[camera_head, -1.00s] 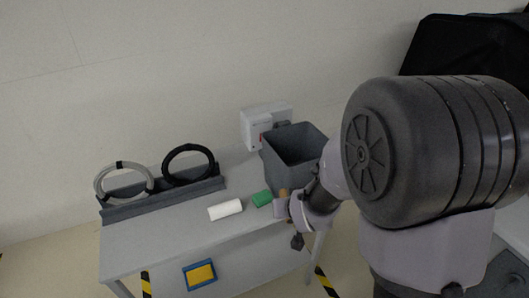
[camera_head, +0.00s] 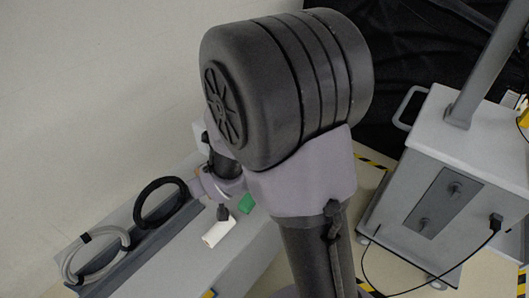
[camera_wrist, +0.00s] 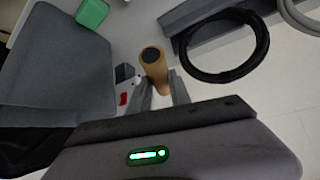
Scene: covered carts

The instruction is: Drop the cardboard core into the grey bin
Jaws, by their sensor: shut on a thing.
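The cardboard core (camera_wrist: 155,68) is a brown tube with a dark open end, seen in the wrist view. My gripper (camera_wrist: 160,98) is shut on it, and the tube stands up from between the fingers. The grey bin (camera_wrist: 58,65) fills the left side of the wrist view, with a dark area at lower left. The core is beside the bin in that picture, not over it. In the head view my arm hides the bin and most of the gripper; a small orange-brown bit of the core (camera_head: 197,172) shows by the wrist.
A black ring (camera_head: 160,203) and a grey ring (camera_head: 92,254) stand in a rack at left. A white cart (camera_head: 450,180) with a cable stands at right.

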